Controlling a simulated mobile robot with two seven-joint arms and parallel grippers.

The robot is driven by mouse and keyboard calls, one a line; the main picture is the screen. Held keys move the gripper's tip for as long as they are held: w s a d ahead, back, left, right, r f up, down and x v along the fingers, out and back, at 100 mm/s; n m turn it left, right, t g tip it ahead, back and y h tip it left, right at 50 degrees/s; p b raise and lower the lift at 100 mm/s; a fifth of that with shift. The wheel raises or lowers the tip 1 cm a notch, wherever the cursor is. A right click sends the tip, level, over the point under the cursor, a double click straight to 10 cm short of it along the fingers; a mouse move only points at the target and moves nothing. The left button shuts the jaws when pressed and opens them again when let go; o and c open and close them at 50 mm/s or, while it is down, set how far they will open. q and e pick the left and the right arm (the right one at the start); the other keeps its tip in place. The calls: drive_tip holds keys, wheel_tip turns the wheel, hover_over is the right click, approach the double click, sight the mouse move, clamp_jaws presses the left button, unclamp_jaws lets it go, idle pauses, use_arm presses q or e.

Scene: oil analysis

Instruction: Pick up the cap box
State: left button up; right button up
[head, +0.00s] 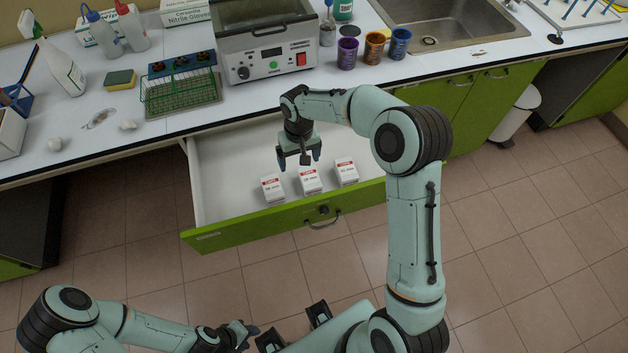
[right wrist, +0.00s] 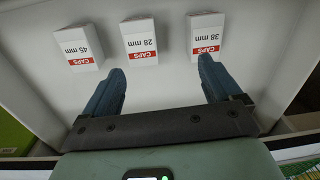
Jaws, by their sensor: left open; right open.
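Three white cap boxes with red labels stand in a row in the open drawer, near its front panel. In the right wrist view their upside-down labels read 45 mm (right wrist: 79,47), 28 mm (right wrist: 139,42) and 38 mm (right wrist: 206,36). In the head view they are the right box (head: 346,171), middle box (head: 311,180) and left box (head: 272,188). My right gripper (head: 300,160) is open and empty over the drawer, behind the boxes; in the wrist view its fingers (right wrist: 162,72) point towards the 28 mm and 38 mm boxes. My left gripper (head: 246,334) is open, low in front of the drawer.
The drawer (head: 225,172) has a green front (head: 262,228) and is otherwise clear. Above it, the counter (head: 270,103) carries a green tube rack (head: 180,93), a heating bath (head: 265,50), several dark jars and bottles. A sink (head: 440,25) is at the right.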

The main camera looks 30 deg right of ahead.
drive_tip(key=d+m, duration=0.1)
drive_tip(key=d, duration=0.3)
hover_over(310, 177)
drive_tip(key=shift+h, duration=0.3)
wheel_tip(310, 177, down, 7)
drive_tip(key=shift+r, duration=0.1)
drive_tip(key=shift+f, duration=3.3)
drive_tip(key=c, duration=1.1)
